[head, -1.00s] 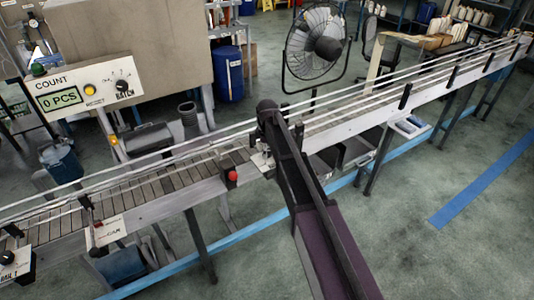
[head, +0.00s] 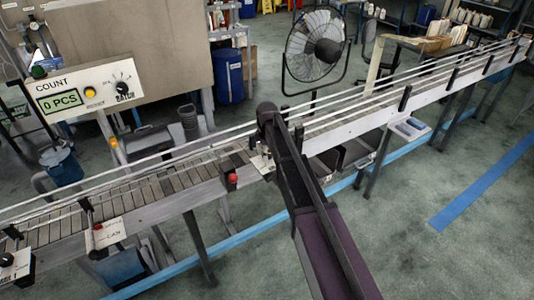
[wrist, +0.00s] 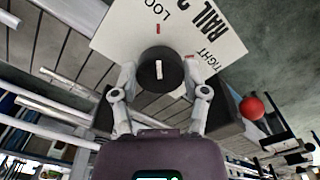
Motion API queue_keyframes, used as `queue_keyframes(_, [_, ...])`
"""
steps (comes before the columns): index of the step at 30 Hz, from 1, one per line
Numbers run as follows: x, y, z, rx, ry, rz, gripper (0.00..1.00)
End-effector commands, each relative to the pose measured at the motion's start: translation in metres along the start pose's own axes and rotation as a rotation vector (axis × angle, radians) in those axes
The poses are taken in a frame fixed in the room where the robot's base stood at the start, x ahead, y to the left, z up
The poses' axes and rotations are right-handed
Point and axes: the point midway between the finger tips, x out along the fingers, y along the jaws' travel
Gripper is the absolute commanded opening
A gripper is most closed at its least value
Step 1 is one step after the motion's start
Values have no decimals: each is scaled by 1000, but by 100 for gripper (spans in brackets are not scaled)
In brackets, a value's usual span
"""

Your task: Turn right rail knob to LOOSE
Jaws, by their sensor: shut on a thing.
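The black rail knob (wrist: 159,74) sits on a white label plate (wrist: 222,50) marked "RAIL", "TIGHT" and a cut-off word starting "LO". The white line on the knob's face runs up the wrist picture, roughly toward the red tick near the cut-off word. My gripper (wrist: 160,82) has one finger on each side of the knob and is shut on it. In the head view the white plate (head: 262,163) shows beside the conveyor's near edge. There my arm hides the knob and the fingertips.
The slatted conveyor (head: 165,187) with white guide rails runs across the head view. A red button (head: 232,178) is close to the left of my arm; it also shows in the wrist view (wrist: 252,108). A fan (head: 315,45) stands behind the conveyor.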

Motion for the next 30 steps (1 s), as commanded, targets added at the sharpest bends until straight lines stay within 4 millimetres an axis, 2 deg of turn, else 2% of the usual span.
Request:
queue_keyframes(5, [0,-1,0,0,-1,-3,11])
queue_keyframes(6, [0,-1,0,0,-1,-3,64])
queue_keyframes(9, [0,-1,0,0,-1,-3,93])
queue_keyframes(30, [0,0,0,-46,0,-1,93])
